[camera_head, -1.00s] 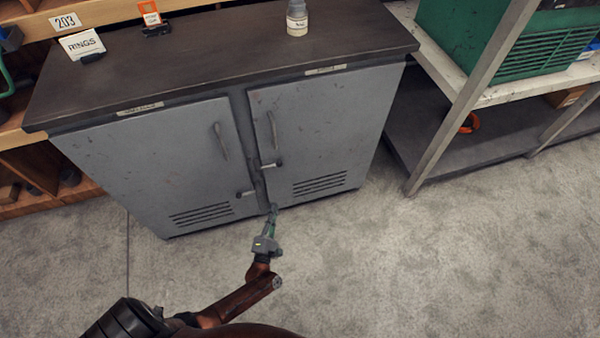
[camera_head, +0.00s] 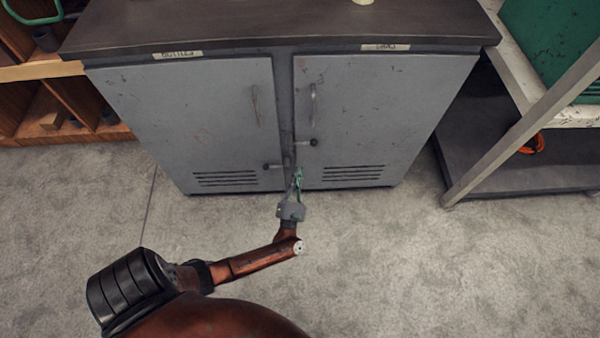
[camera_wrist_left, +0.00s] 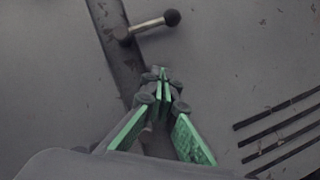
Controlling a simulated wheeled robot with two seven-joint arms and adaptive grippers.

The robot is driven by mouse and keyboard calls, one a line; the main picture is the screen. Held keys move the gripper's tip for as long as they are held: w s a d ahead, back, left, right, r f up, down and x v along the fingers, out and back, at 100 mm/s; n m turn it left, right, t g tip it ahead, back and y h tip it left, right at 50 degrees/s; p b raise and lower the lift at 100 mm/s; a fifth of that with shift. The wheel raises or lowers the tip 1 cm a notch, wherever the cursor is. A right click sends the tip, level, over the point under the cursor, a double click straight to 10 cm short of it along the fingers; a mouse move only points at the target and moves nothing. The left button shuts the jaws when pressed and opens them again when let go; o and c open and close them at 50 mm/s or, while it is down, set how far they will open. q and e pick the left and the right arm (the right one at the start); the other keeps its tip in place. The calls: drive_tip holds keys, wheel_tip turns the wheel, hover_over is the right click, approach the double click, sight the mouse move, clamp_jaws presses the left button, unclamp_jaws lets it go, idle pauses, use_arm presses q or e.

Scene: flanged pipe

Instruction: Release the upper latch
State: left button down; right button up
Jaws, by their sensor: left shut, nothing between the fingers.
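The upper latch (camera_head: 307,143) is a short metal lever with a dark ball knob, on the seam between the two grey cabinet doors. It points right, across the right door. In the left wrist view the upper latch (camera_wrist_left: 150,26) lies ahead of the fingertips, with a gap between. The lower latch (camera_head: 272,166) points left across the left door. My left gripper (camera_head: 299,171) is in front of the door seam, just below the upper latch in the head view. Its green fingers (camera_wrist_left: 163,74) are shut and empty. My right gripper is out of view.
The cabinet (camera_head: 200,120) has upright handles on both doors, vents low down and a dark top (camera_head: 250,22). A metal shelf unit (camera_head: 515,140) with an orange coil (camera_head: 532,144) stands at the right. Wooden cubbies (camera_head: 60,105) are at the left. The carpet in front is clear.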

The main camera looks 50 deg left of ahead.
sight(303, 147)
use_arm(q)
drive_tip(key=b+x, duration=0.1)
drive_tip(key=x, duration=0.6)
drive_tip(key=shift+w+d+r, duration=0.25)
drive_tip(key=shift+d+r, duration=0.25)
drive_tip(key=shift+r, duration=0.3)
drive_tip(key=shift+w+d+r, duration=0.25)
drive_tip(key=shift+d+r, duration=0.25)
drive_tip(key=shift+r, duration=0.3)
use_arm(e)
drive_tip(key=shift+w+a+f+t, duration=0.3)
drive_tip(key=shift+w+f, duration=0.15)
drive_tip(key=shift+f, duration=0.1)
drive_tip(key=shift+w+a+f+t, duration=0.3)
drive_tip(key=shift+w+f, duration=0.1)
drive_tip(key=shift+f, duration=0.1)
